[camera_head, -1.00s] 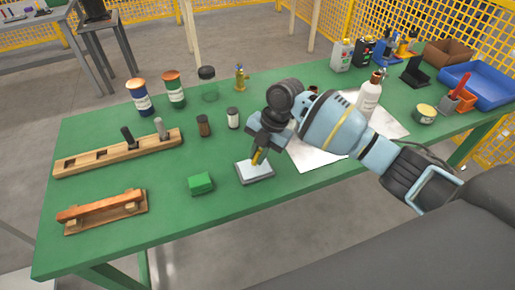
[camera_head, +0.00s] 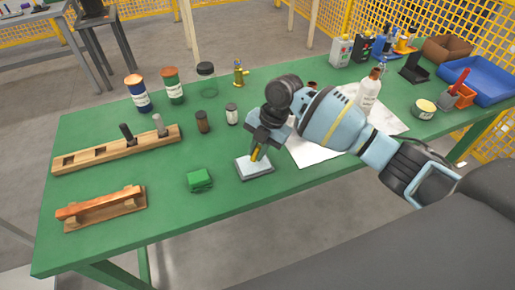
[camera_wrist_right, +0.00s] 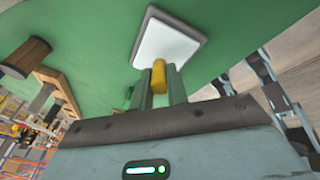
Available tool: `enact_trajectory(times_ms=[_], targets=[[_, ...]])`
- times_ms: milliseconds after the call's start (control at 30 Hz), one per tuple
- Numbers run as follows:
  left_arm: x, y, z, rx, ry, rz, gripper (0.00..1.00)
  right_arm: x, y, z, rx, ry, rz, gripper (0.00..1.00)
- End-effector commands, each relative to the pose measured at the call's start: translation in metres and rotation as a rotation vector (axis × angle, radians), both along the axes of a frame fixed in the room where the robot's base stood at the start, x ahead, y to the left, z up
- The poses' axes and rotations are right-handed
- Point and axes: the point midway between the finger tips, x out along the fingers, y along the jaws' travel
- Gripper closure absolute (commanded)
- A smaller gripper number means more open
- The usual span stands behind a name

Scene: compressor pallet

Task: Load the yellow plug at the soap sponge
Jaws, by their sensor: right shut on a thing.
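My right gripper (camera_head: 259,150) points down over a white-topped square pad with a grey rim (camera_head: 254,168). It is shut on the yellow plug (camera_wrist_right: 158,76), which sticks out between the fingertips in the right wrist view. The plug's end overlaps the near edge of the pad (camera_wrist_right: 168,42) there; I cannot tell whether they touch. In the head view the plug is mostly hidden by the fingers. A small green block (camera_head: 199,180), sponge-like, lies left of the pad. I cannot tell for sure which of the two is the soap sponge. My left gripper is out of view.
A wooden block with slots and pegs (camera_head: 85,157) and a wooden piece with an orange-brown top (camera_head: 100,208) lie at left. Small jars (camera_head: 202,121), cans (camera_head: 137,93) and a brass fitting (camera_head: 238,74) stand behind. A white bottle (camera_head: 368,92) stands behind my right arm.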

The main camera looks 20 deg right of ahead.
Motion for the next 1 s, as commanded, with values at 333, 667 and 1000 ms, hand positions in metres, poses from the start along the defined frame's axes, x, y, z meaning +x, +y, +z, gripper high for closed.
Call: enact_trajectory(times_ms=[333,667,1000], targets=[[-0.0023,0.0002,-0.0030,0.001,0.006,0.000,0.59,-0.0001,0.0002,-0.0041,0.001,0.001,0.000,1.00],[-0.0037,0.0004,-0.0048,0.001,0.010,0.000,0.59,-0.0001,0.0002,-0.0075,0.001,0.001,0.000,1.00],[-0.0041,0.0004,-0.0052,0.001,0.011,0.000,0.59,-0.0001,0.0002,-0.0086,0.000,0.000,0.000,1.00]])
